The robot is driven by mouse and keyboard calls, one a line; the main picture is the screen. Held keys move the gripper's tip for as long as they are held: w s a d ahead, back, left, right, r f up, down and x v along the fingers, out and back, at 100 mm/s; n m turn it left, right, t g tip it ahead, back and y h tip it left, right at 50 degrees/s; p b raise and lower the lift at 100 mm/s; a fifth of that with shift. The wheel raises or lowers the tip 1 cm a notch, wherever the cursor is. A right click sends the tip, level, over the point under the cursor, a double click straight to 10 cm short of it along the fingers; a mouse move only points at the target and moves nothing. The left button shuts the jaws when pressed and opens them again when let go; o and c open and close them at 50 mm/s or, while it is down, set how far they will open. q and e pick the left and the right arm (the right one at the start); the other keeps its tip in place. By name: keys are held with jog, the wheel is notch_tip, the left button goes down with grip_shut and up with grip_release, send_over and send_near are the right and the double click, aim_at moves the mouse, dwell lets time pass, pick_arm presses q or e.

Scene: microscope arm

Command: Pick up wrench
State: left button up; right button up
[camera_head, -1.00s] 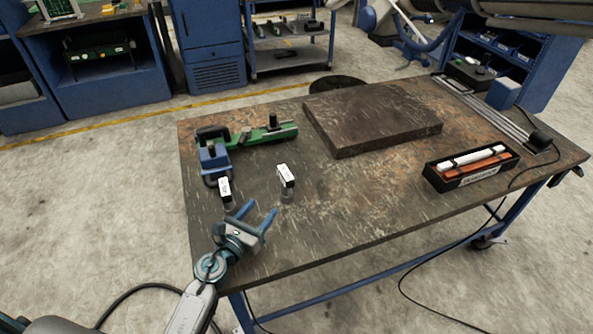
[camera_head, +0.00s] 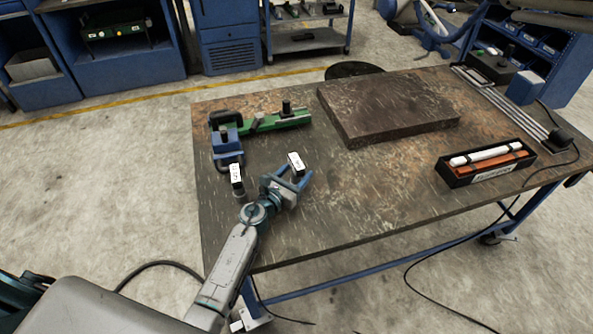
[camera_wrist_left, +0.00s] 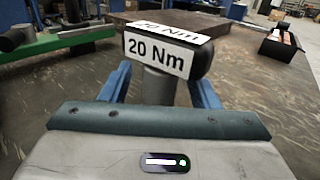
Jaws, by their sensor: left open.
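An upright torque tool with a black head and white "20 Nm" tags (camera_wrist_left: 160,58) fills the middle of the left wrist view. It also shows near the table's front left in the head view (camera_head: 296,161). I take it for a wrench; its lower part is hidden behind my gripper. My left gripper (camera_head: 293,175) is open, its blue fingers on either side of the grey stem and seemingly not closed on it. A second tagged tool (camera_head: 236,174) stands just left of the gripper. My right gripper is not in view.
A blue and green clamp-like fixture (camera_head: 262,123) lies behind the tools on the worn table (camera_head: 370,195). A dark slab (camera_head: 388,108) sits at the back. A black tray (camera_head: 487,164) with white and orange bars stands at right. The front middle is clear.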

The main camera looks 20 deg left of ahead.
pick_arm(q)
jog(key=c, duration=0.6)
grip_shut()
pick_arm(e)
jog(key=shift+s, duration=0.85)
